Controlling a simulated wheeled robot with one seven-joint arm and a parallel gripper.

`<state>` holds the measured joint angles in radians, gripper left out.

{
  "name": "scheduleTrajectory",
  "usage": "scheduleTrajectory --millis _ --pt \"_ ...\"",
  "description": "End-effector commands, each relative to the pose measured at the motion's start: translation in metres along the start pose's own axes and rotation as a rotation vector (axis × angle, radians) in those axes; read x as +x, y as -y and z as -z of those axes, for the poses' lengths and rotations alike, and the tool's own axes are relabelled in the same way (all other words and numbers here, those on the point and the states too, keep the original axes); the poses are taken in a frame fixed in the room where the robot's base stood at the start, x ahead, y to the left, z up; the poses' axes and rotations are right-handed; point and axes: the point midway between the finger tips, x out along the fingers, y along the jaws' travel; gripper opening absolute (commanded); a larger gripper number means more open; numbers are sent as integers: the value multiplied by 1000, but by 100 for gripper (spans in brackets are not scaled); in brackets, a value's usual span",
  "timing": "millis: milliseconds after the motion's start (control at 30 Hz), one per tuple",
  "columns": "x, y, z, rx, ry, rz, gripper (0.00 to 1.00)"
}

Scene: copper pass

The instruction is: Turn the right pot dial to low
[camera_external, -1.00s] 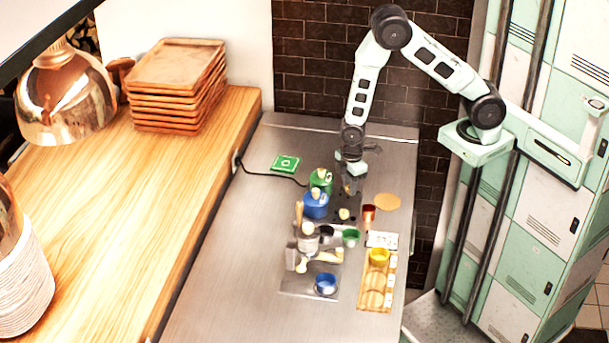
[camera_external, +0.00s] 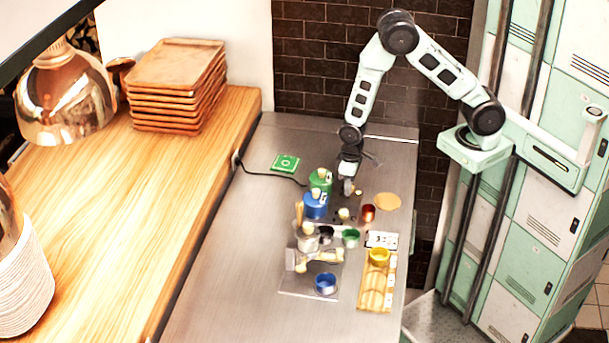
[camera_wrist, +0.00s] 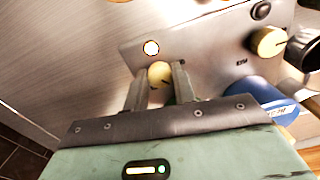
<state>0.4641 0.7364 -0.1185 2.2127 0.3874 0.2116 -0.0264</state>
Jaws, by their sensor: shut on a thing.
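In the wrist view a cream dial (camera_wrist: 159,74) sits between the two fingertips of my gripper (camera_wrist: 161,78), which is shut on it. The dial is on a grey metal panel (camera_wrist: 205,50), beside a small lit lamp (camera_wrist: 151,48). A second cream dial (camera_wrist: 268,41) with a dark pointer mark is further right on the panel, apart from my gripper. In the external view my gripper (camera_external: 347,190) is low at the back of the panel, and the second dial (camera_external: 343,214) shows in front of it. The held dial's pointer and setting cannot be read.
A blue pot (camera_external: 315,206) and a green pot (camera_external: 320,181) stand close left of my gripper. A copper cup (camera_external: 368,213) and a tan disc (camera_external: 388,201) lie to the right. Small cups and a wooden rack (camera_external: 375,298) are in front. The counter's left side is mostly clear.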

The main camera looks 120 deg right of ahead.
Motion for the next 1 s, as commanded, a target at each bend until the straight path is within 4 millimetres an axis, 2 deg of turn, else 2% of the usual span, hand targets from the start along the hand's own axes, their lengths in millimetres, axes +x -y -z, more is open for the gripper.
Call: scheduleTrajectory --millis 300,833,867,900,933,1000 --pt "-1 0 1 120 -2 1 3" --pt "-1 0 1 143 -2 1 3" --pt "-1 0 1 143 -2 1 29" --pt "-1 0 1 143 -2 1 40" --pt "-1 0 1 143 -2 1 48" --pt "-1 0 1 142 -2 1 48"
